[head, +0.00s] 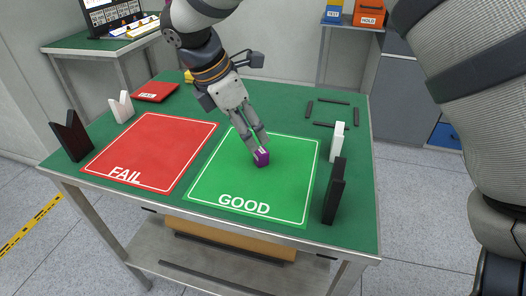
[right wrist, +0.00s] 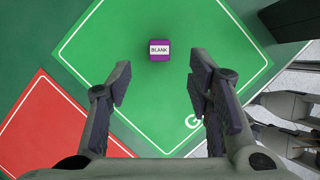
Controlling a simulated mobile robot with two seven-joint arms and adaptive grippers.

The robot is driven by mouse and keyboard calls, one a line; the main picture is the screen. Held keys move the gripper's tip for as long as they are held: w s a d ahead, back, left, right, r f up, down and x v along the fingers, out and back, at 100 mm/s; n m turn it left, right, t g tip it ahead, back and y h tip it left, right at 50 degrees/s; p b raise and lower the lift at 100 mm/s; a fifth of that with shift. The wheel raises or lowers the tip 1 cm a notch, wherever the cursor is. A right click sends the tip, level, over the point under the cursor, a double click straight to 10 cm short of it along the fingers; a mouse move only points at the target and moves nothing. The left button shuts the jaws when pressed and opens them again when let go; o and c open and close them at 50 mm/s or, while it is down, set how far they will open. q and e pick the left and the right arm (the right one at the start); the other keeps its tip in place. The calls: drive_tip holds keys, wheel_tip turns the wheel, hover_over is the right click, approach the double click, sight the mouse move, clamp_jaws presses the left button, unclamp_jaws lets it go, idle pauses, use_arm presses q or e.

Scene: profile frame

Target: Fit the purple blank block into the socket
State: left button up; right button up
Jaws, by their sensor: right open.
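The purple block (head: 262,157) sits on the green GOOD mat (head: 225,185) in the head view. In the right wrist view the block (right wrist: 160,50) shows a white BLANK label on top. My right gripper (head: 257,142) is open above the block, fingers pointing down. In the right wrist view the block lies ahead of the gap between the open fingertips (right wrist: 160,80), touching neither. Short dark bars (head: 334,101) outline a rectangle at the table's back right; I cannot tell whether this is the socket. My left gripper is not in view.
The red FAIL mat (head: 140,150) lies left of the green one. Black (head: 72,137) and white (head: 121,107) notched stands are at the left; a white (head: 337,142) and a black upright (head: 334,190) stand right. A red tray (head: 155,91) lies at the back left.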

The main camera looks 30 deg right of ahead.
sight(261, 150)
drive_tip(key=x, duration=0.8)
drive_tip(key=shift+r, duration=0.1)
drive_tip(key=c, duration=1)
